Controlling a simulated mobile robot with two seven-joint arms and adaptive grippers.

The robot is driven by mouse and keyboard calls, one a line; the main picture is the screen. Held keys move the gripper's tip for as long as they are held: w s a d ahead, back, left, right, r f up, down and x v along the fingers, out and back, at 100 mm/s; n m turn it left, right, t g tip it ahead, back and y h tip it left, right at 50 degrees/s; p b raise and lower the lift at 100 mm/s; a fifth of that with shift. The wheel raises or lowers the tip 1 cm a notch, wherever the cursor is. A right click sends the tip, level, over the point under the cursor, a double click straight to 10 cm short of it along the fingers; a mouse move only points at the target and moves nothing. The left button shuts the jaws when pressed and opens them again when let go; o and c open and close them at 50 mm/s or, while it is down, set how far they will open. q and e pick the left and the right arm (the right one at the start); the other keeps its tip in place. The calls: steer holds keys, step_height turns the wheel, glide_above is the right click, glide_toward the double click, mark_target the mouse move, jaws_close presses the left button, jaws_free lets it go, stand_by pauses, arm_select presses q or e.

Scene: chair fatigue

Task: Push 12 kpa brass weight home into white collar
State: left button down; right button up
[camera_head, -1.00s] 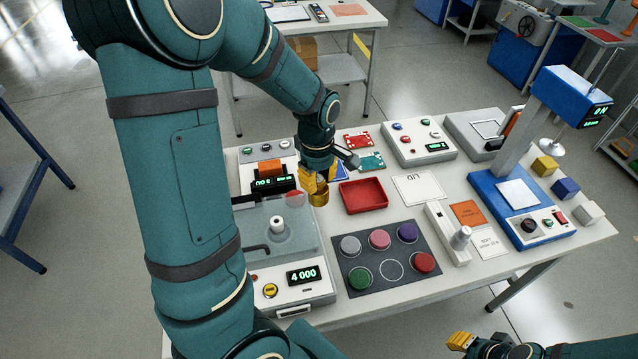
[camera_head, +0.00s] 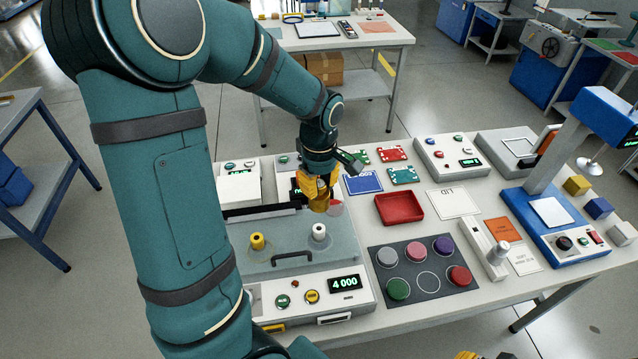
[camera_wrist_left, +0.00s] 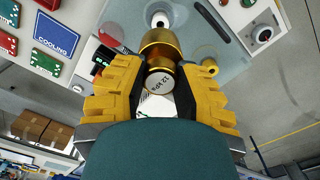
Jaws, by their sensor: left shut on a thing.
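The brass weight (camera_head: 320,204) is in my left gripper (camera_head: 319,188), above the back of the grey-topped test machine (camera_head: 290,262). In the left wrist view, the weight (camera_wrist_left: 160,48) sits between the yellow fingers of the left gripper (camera_wrist_left: 160,72), its end marked 12 kPa. The white collar (camera_head: 319,232) stands on the machine's top, nearer the front than the weight and apart from it in the head view. The collar also shows beyond the weight in the left wrist view (camera_wrist_left: 160,19). Only yellow tips of my right gripper (camera_head: 466,355) show at the bottom edge.
A yellow collar (camera_head: 257,241) stands left of the white one. A bar handle (camera_head: 293,257) is in front of both. A display reading 4 000 (camera_head: 345,283) is on the front. A red tray (camera_head: 399,208) and a dark mat with coloured discs (camera_head: 416,297) lie to the right.

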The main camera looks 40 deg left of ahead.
mark_target(319, 211)
arm_select(q)
steer(key=shift+f+b, duration=2.2)
steer(key=shift+f, duration=0.65)
steer(key=shift+f+b, duration=1.2)
steer(key=shift+f, duration=0.55)
steer(key=c, duration=0.7)
jaws_free()
steer(key=shift+c, duration=0.2)
steer(key=shift+s, duration=0.1)
step_height(319, 211, up, 12)
steer(key=shift+r, duration=0.1)
